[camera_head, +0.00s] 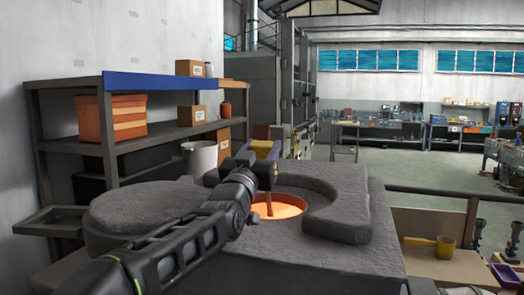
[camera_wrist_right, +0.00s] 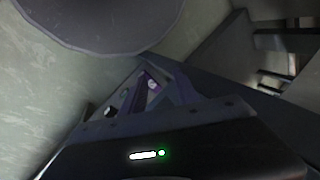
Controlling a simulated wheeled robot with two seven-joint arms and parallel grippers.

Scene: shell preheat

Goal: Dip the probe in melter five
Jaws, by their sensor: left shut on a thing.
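The melter (camera_head: 345,262) is a grey, rough block with a round opening that holds glowing orange melt (camera_head: 290,208). No number shows on it. My left gripper (camera_head: 264,172) is above the opening, shut on the probe (camera_head: 269,205). The probe is a thin reddish-brown rod that hangs down from the gripper into the opening. Its lower end appears to meet the orange melt; how deep it goes cannot be told. My right gripper (camera_wrist_right: 150,92) shows dark and dim in the right wrist view, and its jaw state is unclear.
A thick grey lid or slab (camera_head: 140,212) lies left of the opening, and a raised curved rim (camera_head: 345,222) borders its right. A shelf (camera_head: 150,138) with boxes stands behind on the left. A yellow ladle (camera_head: 443,246) lies on a bench at right.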

